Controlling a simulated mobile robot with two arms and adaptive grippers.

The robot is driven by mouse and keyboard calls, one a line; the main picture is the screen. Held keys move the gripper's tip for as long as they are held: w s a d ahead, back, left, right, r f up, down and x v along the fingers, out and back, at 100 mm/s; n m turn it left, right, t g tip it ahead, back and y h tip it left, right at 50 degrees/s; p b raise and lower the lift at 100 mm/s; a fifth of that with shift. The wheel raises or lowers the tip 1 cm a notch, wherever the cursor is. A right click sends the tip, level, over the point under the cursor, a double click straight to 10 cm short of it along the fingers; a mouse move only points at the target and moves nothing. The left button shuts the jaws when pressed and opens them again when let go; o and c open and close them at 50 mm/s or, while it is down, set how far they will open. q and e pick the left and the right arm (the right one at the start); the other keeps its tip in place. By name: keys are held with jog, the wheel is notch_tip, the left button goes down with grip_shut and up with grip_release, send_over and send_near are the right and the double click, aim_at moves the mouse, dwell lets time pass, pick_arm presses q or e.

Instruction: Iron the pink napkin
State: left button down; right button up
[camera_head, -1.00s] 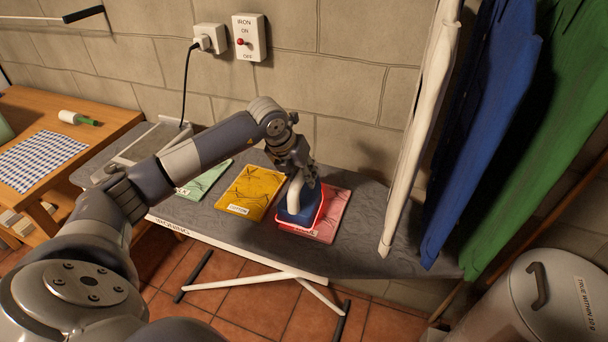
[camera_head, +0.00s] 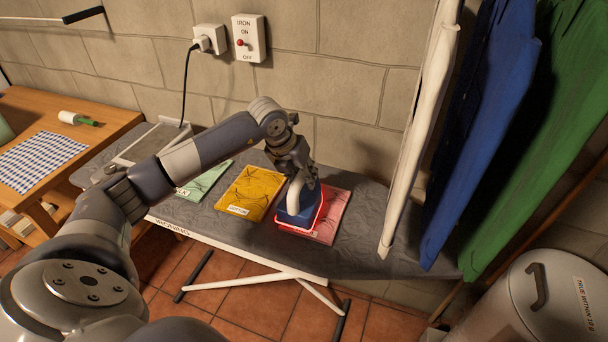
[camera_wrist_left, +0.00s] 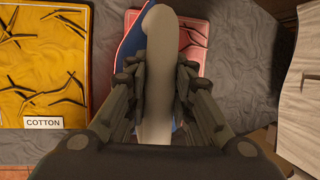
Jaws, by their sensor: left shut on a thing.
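The pink napkin (camera_head: 333,213) lies on the right part of the grey ironing board (camera_head: 385,232), with dark crease lines on its bare right side. The iron (camera_head: 297,213), blue with a red-edged base and a pale handle, is over the napkin's left part and hides it. I cannot tell whether its base touches the cloth. My left gripper (camera_head: 298,172) is shut on the iron's handle (camera_wrist_left: 157,90) from above. In the left wrist view the pink napkin (camera_wrist_left: 183,45) shows beside the handle. My right gripper is not in view.
A creased yellow cloth (camera_head: 251,193) labelled COTTON and a green cloth (camera_head: 205,180) lie left of the iron. An iron switch (camera_head: 248,38) and a plugged-in cord (camera_head: 186,85) are on the wall. Hanging cloths (camera_head: 487,130) stand right, above a metal bin (camera_head: 560,300).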

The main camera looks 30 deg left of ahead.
pick_arm(q)
jog(key=shift+w+r+p, duration=0.2)
jog(key=shift+r+p, duration=1.25)
jog(key=shift+r, duration=1.65)
